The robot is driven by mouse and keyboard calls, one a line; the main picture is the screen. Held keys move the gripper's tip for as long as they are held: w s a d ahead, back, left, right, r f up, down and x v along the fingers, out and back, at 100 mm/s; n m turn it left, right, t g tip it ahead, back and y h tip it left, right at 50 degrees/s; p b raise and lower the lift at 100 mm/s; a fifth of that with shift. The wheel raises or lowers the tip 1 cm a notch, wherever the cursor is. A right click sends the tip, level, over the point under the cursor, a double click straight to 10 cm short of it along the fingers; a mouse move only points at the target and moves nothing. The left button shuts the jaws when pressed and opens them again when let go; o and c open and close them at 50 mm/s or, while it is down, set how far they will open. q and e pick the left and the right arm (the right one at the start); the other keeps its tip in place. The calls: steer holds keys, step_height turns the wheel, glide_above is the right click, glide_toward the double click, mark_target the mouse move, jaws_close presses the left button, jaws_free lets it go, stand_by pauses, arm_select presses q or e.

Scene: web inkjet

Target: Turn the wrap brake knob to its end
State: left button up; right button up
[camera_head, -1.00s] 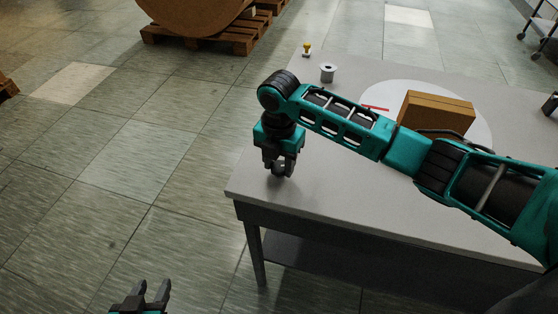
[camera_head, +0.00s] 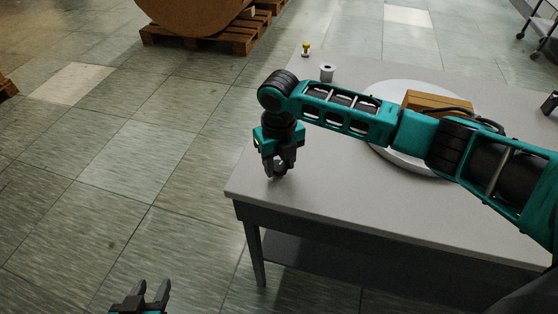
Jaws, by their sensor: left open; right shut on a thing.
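My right gripper (camera_head: 278,171) points down at the near left corner area of the grey table (camera_head: 320,183). Its fingers are shut on a small dark rounded thing, which sits where a knob could be. The fingers cover most of it, so I cannot clearly make out the wrap brake knob or how far it is turned. My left gripper (camera_head: 148,296) is open and empty at the bottom left, over the floor and apart from the table.
A white round disc (camera_head: 410,166) bears a brown box (camera_head: 437,101), both partly behind my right arm. A small white spool (camera_head: 327,73) and a yellow-topped thing (camera_head: 306,48) stand at the table's back left. A pallet (camera_head: 205,41) with a big brown roll (camera_head: 192,12) is beyond.

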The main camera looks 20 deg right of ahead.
mark_target(279, 167)
steer(key=shift+n, duration=1.2)
steer(key=o, duration=1.1)
steer(key=shift+c, duration=0.2)
step_height(279, 167, up, 13)
